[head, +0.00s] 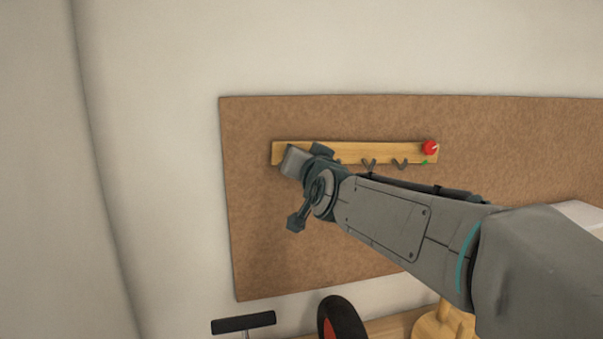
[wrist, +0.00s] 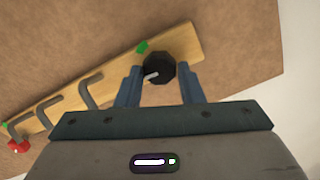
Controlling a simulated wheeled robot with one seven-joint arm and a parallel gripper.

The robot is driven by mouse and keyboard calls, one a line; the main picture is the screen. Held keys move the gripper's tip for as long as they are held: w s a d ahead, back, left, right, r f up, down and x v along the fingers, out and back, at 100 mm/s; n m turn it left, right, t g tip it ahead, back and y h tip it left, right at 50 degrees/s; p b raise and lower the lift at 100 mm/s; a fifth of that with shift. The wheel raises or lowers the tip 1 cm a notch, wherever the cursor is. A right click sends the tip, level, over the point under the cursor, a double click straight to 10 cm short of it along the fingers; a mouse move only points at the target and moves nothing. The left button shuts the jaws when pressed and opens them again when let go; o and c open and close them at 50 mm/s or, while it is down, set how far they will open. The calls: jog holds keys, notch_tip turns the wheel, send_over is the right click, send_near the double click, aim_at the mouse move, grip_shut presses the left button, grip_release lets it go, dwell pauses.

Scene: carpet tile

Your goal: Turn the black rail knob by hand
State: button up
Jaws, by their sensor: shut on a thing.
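The black rail knob (wrist: 160,68) sits near one end of a wooden rail (head: 350,152), which also shows in the wrist view (wrist: 75,100). A pale pointer on the knob points to the lower left in the wrist view. A green mark (wrist: 142,47) lies on the rail beside the knob, away from the pointer. My gripper (wrist: 160,78) has a finger on each side of the knob and is shut on it. In the head view my gripper (head: 305,158) is at the rail's left end and hides the knob.
A red knob (head: 429,147) with a green mark sits at the rail's other end. Several grey hooks (head: 369,164) stick out between. The rail is on a brown board (head: 290,120). Below are a black handle (head: 244,322) and a black-and-red wheel (head: 342,318).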

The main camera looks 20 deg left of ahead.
jog(key=m+b, duration=0.2)
jog(key=m, duration=0.2)
jog(key=shift+f+m, duration=0.15)
jog(key=shift+m, duration=0.15)
jog(key=m+b, duration=0.1)
jog(key=m, duration=0.4)
jog(key=shift+d+b, duration=0.1)
jog(key=shift+b, duration=0.25)
jog(key=shift+m, duration=0.3)
jog(key=o, duration=0.9)
jog(key=shift+o, duration=0.2)
jog(key=b+v, duration=0.1)
jog(key=v, duration=1.2)
jog(key=shift+s+b, duration=0.35)
jog(key=shift+b, duration=0.05)
jog(key=shift+d, duration=0.15)
